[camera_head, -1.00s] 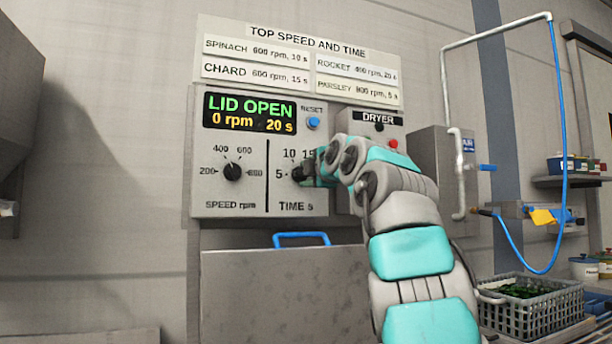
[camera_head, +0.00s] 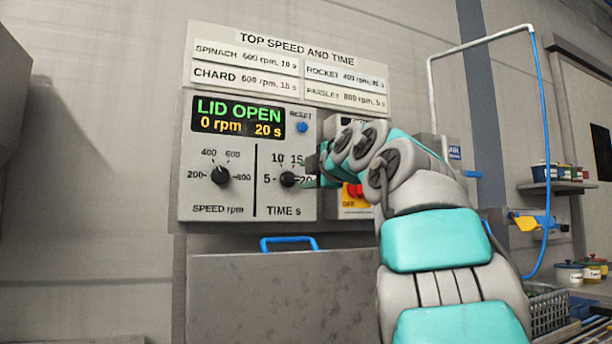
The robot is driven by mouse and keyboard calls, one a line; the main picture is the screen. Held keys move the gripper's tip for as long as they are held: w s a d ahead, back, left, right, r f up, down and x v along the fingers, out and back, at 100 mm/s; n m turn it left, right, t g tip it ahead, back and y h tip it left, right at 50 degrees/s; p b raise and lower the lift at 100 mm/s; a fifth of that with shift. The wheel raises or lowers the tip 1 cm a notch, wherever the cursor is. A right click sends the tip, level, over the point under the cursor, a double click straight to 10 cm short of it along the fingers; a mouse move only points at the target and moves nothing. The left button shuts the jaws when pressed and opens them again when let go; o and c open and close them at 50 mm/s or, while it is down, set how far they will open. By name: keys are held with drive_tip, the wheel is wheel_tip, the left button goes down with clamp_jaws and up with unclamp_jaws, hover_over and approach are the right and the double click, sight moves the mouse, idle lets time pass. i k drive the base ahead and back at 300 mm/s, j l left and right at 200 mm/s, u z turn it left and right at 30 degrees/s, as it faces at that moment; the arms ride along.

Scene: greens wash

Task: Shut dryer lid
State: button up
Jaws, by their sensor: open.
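The dryer lid (camera_head: 255,295) is a grey metal panel standing raised below the control panel, with a blue handle (camera_head: 289,243) on its top edge. The control panel's display (camera_head: 238,117) reads LID OPEN, 0 rpm, 20 s. My gripper (camera_head: 308,172) is open and empty just right of the black time knob (camera_head: 288,180), above and right of the lid handle. Whether a fingertip touches the knob I cannot tell. The lid's lower part is out of view, and my arm covers its right side.
The speed knob (camera_head: 221,175) is on the panel's left. A switch box with a red button (camera_head: 355,190) is partly behind my arm. A blue hose (camera_head: 541,120) hangs at the right, near a shelf of small pots (camera_head: 558,172). A grey basket (camera_head: 548,310) stands lower right.

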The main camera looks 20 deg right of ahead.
sight(316, 296)
drive_tip(key=k, duration=1)
